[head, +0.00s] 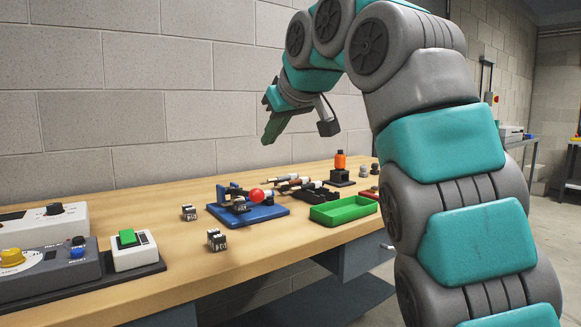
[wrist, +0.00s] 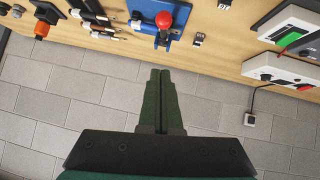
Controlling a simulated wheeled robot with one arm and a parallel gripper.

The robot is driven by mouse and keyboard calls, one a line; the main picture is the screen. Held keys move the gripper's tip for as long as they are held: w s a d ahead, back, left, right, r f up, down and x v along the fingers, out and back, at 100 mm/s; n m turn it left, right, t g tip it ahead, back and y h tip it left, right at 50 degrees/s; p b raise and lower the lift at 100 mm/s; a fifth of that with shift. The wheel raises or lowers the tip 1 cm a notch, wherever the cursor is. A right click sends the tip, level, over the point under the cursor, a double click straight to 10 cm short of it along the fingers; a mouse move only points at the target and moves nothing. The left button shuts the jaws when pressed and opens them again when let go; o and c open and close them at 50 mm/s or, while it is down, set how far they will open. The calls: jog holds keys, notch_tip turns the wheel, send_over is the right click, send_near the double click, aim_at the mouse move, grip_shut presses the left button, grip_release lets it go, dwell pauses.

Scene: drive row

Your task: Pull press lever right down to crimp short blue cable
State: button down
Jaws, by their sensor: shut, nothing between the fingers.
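The press has a blue base (head: 262,214) and stands on the wooden bench; its lever ends in a red ball (head: 257,194). In the wrist view the red ball (wrist: 164,19) shows at the top, just beyond my fingertips in the picture, over the blue base (wrist: 148,35). My gripper (head: 268,138) hangs above the bench near the wall, well above the press and apart from it. In the wrist view the green fingers of my gripper (wrist: 160,73) are together and empty.
Several cables lie on a black rack (head: 314,194) beside the press. A green tray (head: 343,209) and an orange-topped device (head: 340,162) stand to the right. The block wall (head: 110,115) is close behind.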

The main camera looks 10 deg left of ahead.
jog(key=s+d+f+b+x, duration=0.1)
jog(key=f+b+x, duration=0.1)
jog(key=x, duration=1.1)
jog(key=shift+s+d+f+b, duration=0.2)
jog(key=shift+f+b, duration=0.05)
jog(key=shift+b, duration=0.15)
jog(key=shift+f, duration=0.15)
